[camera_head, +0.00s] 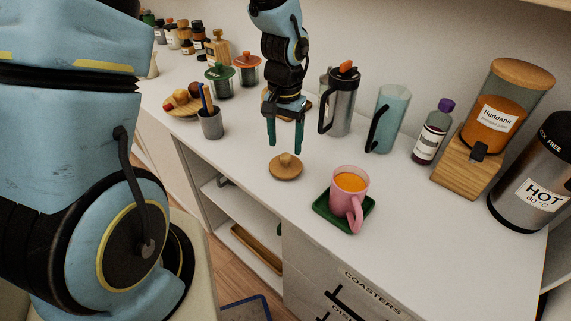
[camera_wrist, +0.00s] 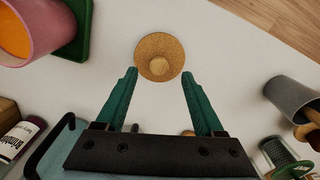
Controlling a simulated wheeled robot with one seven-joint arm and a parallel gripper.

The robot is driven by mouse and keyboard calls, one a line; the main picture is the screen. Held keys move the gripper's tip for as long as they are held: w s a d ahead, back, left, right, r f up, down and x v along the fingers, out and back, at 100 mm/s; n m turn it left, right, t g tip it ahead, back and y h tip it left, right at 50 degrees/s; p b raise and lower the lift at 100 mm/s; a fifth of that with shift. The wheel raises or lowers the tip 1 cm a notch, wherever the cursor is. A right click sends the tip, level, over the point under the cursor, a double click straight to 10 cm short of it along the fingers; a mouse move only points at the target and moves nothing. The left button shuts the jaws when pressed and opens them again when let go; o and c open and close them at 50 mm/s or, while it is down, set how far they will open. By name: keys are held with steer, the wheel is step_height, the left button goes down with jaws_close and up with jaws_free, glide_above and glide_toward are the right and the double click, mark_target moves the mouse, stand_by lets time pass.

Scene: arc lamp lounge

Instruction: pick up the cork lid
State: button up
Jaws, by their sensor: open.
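The cork lid (camera_head: 285,168) is a round, light-brown disc with a small knob, lying on the white counter. It also shows in the wrist view (camera_wrist: 158,48), top centre, just beyond my fingertips. My gripper (camera_head: 285,148) points down above the lid, its two green fingers apart with nothing between them. In the wrist view my gripper (camera_wrist: 159,72) has one fingertip toward each side of the lid, and the lid's knob lies roughly midway. The lid is fully visible and apart from other objects.
A pink mug (camera_head: 349,196) of orange liquid stands on a green coaster (camera_head: 326,213) to the lid's right. A grey cup (camera_head: 211,125) with utensils stands to its left. A steel press (camera_head: 341,103) and a blue pitcher (camera_head: 387,120) stand behind. The counter's front edge is close.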

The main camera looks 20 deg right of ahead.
mark_target(285, 156)
steer(key=shift+f+p, duration=0.4)
steer(key=shift+f, duration=1.6)
jaws_close()
